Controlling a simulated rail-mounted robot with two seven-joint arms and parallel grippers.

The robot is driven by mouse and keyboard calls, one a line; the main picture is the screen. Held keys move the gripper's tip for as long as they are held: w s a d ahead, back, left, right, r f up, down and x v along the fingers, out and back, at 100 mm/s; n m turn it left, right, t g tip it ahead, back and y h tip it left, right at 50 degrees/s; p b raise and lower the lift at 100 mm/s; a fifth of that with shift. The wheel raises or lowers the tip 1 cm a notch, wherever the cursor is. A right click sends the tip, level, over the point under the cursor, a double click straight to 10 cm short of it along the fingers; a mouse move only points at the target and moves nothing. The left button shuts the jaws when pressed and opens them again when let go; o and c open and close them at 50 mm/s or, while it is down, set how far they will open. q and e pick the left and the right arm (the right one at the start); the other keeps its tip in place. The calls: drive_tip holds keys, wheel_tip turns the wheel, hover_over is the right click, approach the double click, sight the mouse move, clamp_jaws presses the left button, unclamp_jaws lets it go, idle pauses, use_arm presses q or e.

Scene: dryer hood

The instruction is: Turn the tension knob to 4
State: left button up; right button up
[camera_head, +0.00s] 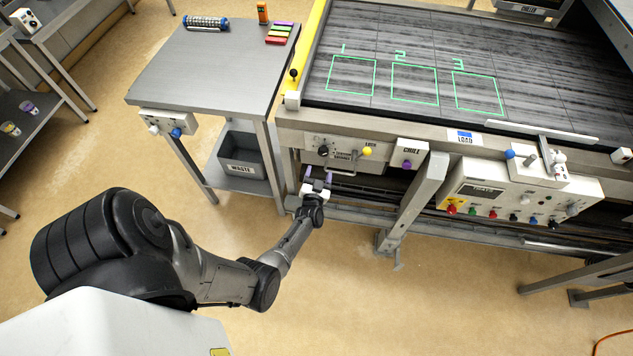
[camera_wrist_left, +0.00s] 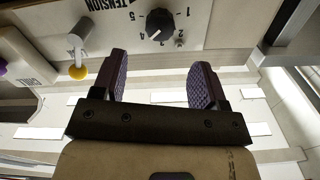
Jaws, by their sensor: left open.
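The tension knob (camera_head: 323,150) is a small black dial on the light panel under the front edge of the conveyor bed. In the left wrist view the black knob (camera_wrist_left: 160,23) appears inverted at the top, ringed by printed numbers, with 5 on its left and 1 on its right. A pale pointer mark shows on it, but I cannot tell surely which number it points to. My left gripper (camera_head: 317,180) is just below the panel, with its two purple-padded fingers apart and empty. In the wrist view the open gripper (camera_wrist_left: 157,65) is apart from the knob.
A yellow-tipped lever (camera_head: 367,151) sits right of the knob, and it shows close by in the wrist view (camera_wrist_left: 78,71). A chill box with a purple button (camera_head: 407,164) is further right. A steel table (camera_head: 205,75) stands left, with a waste bin (camera_head: 243,152) below.

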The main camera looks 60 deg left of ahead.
use_arm(q)
drive_tip(key=shift+v, duration=2)
